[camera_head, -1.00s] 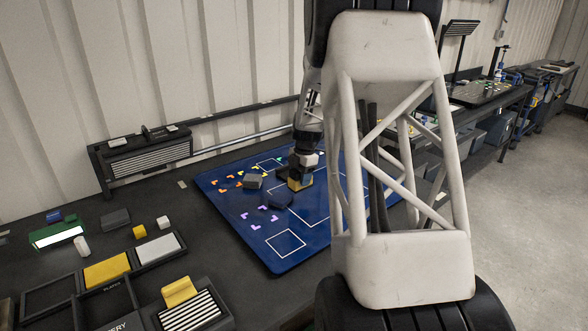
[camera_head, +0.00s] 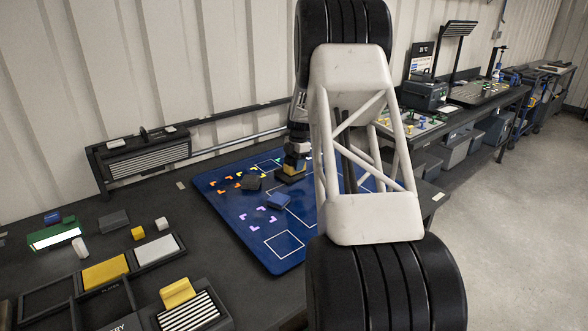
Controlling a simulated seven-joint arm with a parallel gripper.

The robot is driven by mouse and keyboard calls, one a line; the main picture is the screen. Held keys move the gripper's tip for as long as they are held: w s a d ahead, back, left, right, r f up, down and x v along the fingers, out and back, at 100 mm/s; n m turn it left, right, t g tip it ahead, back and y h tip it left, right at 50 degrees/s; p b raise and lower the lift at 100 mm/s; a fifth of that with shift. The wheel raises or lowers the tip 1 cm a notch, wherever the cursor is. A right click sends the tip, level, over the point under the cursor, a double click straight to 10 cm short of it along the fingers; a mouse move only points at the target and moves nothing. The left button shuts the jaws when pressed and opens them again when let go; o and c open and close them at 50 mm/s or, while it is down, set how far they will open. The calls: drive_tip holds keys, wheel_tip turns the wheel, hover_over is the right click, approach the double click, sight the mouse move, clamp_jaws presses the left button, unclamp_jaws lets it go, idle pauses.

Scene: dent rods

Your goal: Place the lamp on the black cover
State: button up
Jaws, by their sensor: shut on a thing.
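My gripper (camera_head: 293,161) points down over the far part of the blue mat (camera_head: 262,228). It is shut on a small yellow piece (camera_head: 293,169), which is partly hidden by the fingers. A dark flat piece (camera_head: 289,179) shows just under the yellow one; I cannot tell if they are joined or only touching. I cannot tell for certain which piece is the lamp or the black cover. A dark block (camera_head: 251,183) lies on the mat left of the gripper.
My arm link hides the mat's right side. A green block with a bright white face (camera_head: 56,237), a black compartment tray (camera_head: 45,298) and a yellow-topped striped box (camera_head: 190,303) stand at left. The mat's near corner, with a white outlined square (camera_head: 285,244), is clear.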

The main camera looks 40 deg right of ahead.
drive_tip(key=shift+w+d+f, duration=0.1)
drive_tip(key=shift+w+d, duration=0.25)
drive_tip(key=shift+w, duration=0.2)
drive_tip(key=shift+w+d, duration=0.35)
drive_tip(key=shift+w, duration=0.2)
drive_tip(key=shift+f, duration=1.8)
drive_tip(key=shift+f, duration=0.15)
drive_tip(key=o, duration=1.1)
drive_tip(key=shift+c, duration=0.2)
drive_tip(key=r, duration=0.4)
drive_tip(key=d+r, duration=0.1)
drive_tip(key=r, duration=0.7)
drive_tip(key=shift+d+r, duration=0.1)
drive_tip(key=shift+d, duration=0.25)
drive_tip(key=shift+a, duration=0.1)
